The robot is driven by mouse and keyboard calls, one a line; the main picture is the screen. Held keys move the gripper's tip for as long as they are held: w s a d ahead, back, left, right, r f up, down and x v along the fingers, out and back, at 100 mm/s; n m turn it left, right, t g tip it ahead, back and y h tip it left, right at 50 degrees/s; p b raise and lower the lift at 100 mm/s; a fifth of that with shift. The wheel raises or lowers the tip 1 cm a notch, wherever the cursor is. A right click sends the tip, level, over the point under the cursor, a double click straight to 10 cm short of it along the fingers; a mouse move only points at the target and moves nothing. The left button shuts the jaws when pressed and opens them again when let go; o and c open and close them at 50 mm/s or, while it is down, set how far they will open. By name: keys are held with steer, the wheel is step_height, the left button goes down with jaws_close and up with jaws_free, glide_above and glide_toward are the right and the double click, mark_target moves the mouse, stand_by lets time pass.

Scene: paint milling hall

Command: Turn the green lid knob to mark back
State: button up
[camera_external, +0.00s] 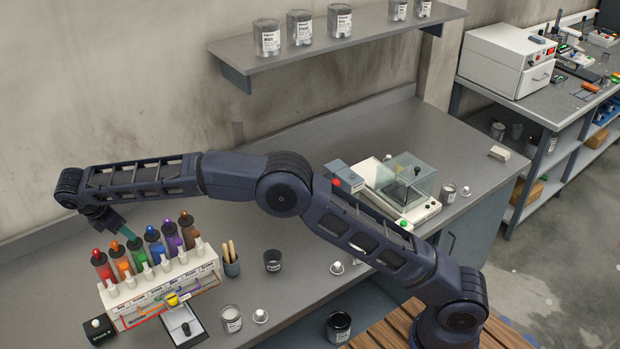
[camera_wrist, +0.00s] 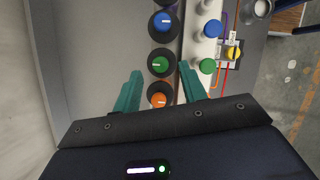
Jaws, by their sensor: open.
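The green lid knob (camera_wrist: 160,65) sits on its dark round canister lid in the wrist view. Its white line runs roughly across the picture, towards the side with the white rack. My gripper (camera_wrist: 161,70) is open, with one teal finger on each side of the green knob. I cannot tell whether either finger touches it. In the external view my gripper (camera_external: 128,234) reaches down from above over the green canister (camera_external: 136,256), and the arm's end hides the knob.
The blue knob (camera_wrist: 163,21) and orange knob (camera_wrist: 159,100) are close on either side in the row. The white dispenser rack (camera_external: 160,283) with labelled taps stands in front of the canisters. A cup of wooden sticks (camera_external: 231,262) stands to its right. The wall is close behind.

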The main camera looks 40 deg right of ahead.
steer(key=v, duration=0.7)
steer(key=shift+a+r, duration=0.2)
steer(key=shift+r, duration=0.15)
